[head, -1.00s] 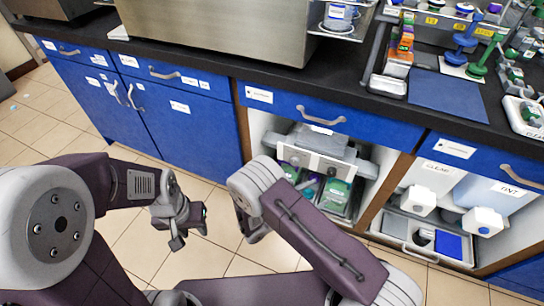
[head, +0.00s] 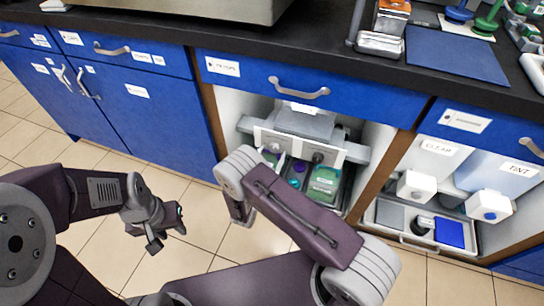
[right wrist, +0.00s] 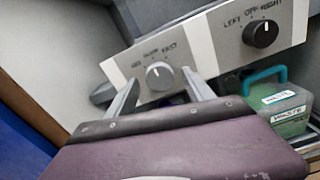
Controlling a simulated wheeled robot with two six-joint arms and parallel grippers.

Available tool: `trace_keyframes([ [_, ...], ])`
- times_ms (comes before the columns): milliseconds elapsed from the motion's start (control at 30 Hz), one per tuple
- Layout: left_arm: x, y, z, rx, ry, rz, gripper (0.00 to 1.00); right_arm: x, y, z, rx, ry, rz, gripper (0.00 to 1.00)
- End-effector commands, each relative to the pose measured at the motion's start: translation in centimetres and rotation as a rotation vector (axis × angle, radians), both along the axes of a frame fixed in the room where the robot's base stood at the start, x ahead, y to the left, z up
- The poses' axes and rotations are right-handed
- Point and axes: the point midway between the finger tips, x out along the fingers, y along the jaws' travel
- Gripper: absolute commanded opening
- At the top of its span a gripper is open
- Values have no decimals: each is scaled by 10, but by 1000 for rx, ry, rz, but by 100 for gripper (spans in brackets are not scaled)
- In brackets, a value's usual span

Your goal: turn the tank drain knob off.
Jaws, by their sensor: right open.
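A pale control panel (head: 300,146) sits inside the open cabinet under the counter. In the right wrist view it carries a black knob (right wrist: 261,34) labelled LEFT, OFF and RIGHT, and a light grey knob (right wrist: 159,75) with a scale that includes SLOW and FAST. No label reading tank drain is legible. My right gripper (right wrist: 162,88) is open, its two fingers apart on either side of the grey knob in that picture; contact cannot be told. The black knob is to the right, clear of the fingers. My left gripper (head: 168,236) is open and empty over the floor.
The right cabinet holds containers marked CLEAR (head: 437,150) and TINT (head: 515,175) above a tray (head: 392,236). A blue drawer (head: 310,90) and the counter edge lie above the panel.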

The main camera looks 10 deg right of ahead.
Motion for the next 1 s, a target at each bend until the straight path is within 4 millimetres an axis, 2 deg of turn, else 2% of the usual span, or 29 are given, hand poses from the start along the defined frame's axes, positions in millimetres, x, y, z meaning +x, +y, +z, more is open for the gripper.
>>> trace_keyframes([
  [267, 0, 0, -1, 0, 0, 0, 36, 3, -2, 1, 0, 0, -1, 61],
  [500, 0, 0, -1, 0, 0, 0, 36, 3, -2, 1, 0, 0, -1, 0],
  [767, 0, 0, 2, 0, 0, 0, 36, 3, -2, 1, -25, 17, -1, 0],
  [1000, 0, 0, 12, 0, 0, 0, 36, 2, -2, 3, -139, 95, -1, 0],
])
